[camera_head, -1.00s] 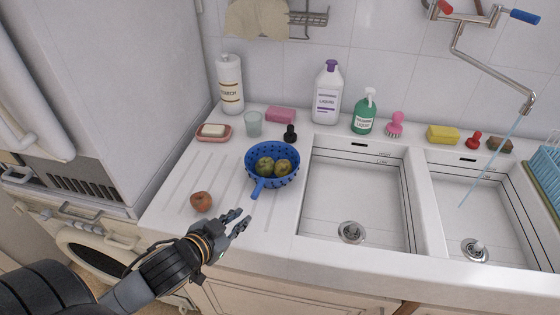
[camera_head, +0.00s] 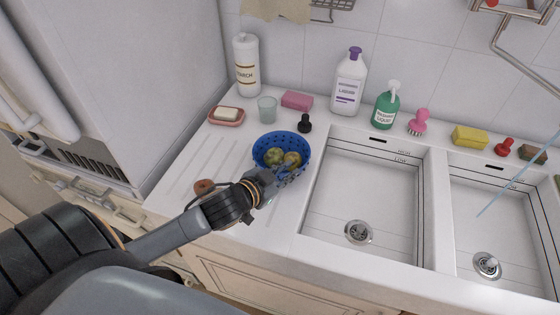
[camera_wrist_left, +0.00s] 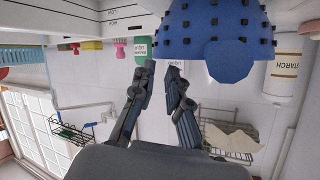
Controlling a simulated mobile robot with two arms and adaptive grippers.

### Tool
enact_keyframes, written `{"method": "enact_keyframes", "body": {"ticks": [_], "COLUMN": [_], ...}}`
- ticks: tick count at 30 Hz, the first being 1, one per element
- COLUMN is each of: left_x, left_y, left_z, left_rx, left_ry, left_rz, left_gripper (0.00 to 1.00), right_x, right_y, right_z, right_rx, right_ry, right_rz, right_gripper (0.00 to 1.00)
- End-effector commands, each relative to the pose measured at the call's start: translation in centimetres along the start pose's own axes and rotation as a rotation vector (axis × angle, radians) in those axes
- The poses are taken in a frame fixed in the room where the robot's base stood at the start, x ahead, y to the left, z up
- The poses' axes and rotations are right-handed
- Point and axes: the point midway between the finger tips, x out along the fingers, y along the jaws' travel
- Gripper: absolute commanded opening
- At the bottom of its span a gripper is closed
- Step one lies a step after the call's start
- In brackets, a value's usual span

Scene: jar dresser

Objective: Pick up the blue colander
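The blue colander (camera_head: 268,140) stands on the counter left of the sinks, with greenish-yellow fruit (camera_head: 274,156) in it. My left gripper (camera_head: 284,176) is at the colander's near side and covers its handle in the head view. In the left wrist view, which is upside down, the colander (camera_wrist_left: 215,20) fills the top and its rounded handle end (camera_wrist_left: 232,60) lies right of the fingers. The left fingers (camera_wrist_left: 161,76) are apart with nothing between them. I cannot tell whether they touch the colander. My right gripper is not in view.
A brown-red fruit (camera_head: 204,186) lies left of my wrist. A black stopper (camera_head: 305,123), a glass (camera_head: 267,108), a pink sponge (camera_head: 297,100) and a soap dish (camera_head: 227,121) stand behind the colander. The sink (camera_head: 362,190) opens to its right.

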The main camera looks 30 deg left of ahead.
Motion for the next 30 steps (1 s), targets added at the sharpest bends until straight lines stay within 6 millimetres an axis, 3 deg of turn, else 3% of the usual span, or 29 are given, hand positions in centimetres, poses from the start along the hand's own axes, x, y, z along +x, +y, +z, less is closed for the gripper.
{"method": "enact_keyframes", "body": {"ticks": [7, 15, 24, 27, 30], "left_x": [1.7, 5.1, 5.6, 5.6, 5.6], "left_y": [0.1, 0.3, 0.4, 0.4, 0.4], "left_z": [-0.1, 0.1, 0.3, 0.3, 0.2], "left_rx": [-0.001, -0.001, 0.000, 0.000, 0.000], "left_ry": [0.000, 0.000, -0.001, -0.001, -0.001], "left_rz": [-0.001, 0.001, 0.002, 0.002, 0.002], "left_gripper": [0.15, 0.15, 0.15, 0.00, 0.00], "right_x": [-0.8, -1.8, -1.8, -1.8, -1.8], "right_y": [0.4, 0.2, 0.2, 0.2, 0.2], "right_z": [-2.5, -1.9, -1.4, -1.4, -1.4], "right_rx": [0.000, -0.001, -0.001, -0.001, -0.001], "right_ry": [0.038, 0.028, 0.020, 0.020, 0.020], "right_rz": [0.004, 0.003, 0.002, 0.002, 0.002], "right_gripper": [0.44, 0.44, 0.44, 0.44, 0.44]}}
